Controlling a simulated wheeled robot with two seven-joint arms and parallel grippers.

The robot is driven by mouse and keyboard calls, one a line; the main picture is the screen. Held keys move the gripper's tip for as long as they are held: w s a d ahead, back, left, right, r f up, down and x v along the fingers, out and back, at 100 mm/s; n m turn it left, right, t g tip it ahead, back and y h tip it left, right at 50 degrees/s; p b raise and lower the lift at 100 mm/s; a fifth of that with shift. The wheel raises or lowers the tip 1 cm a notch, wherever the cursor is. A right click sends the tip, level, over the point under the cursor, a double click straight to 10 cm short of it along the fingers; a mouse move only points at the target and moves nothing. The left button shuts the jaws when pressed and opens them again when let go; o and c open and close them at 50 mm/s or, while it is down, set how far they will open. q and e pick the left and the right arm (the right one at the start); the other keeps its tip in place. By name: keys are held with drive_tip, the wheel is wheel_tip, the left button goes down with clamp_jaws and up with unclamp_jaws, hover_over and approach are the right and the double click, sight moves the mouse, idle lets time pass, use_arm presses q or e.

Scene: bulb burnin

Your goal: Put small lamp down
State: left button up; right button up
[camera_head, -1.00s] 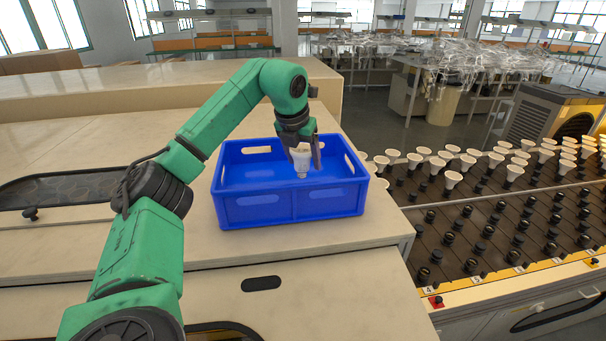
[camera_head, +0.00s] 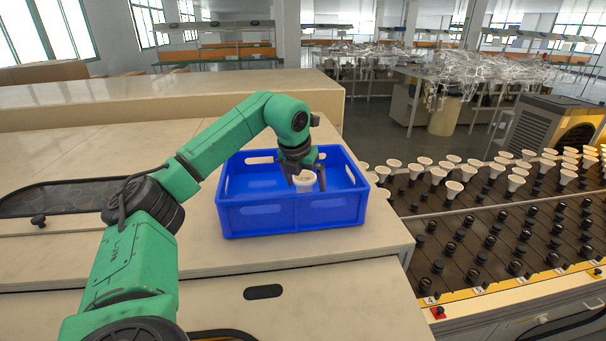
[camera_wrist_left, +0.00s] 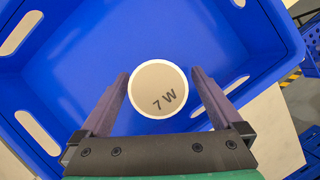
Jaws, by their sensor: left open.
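The small lamp (camera_head: 305,181) is a white bulb with a round face, inside the blue crate (camera_head: 290,217) near its right part. In the left wrist view the lamp (camera_wrist_left: 158,89) shows its face marked "7 W", with the crate's blue floor (camera_wrist_left: 90,55) around it. My left gripper (camera_head: 306,178) reaches down into the crate over the lamp. In the left wrist view its two fingers (camera_wrist_left: 160,95) stand open on either side of the lamp, with a gap at each side. The lamp's lower part is hidden. My right gripper is not in view.
The crate stands on a beige worktop (camera_head: 110,236), with free room to its left and in front. At the right a dark rack (camera_head: 480,235) holds several white lamps and empty sockets. Another blue crate (camera_wrist_left: 311,45) shows at the wrist view's right edge.

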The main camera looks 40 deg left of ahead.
use_arm(q)
drive_tip(key=b+v, duration=0.1)
drive_tip(key=v, duration=1)
drive_tip(key=shift+a, duration=0.1)
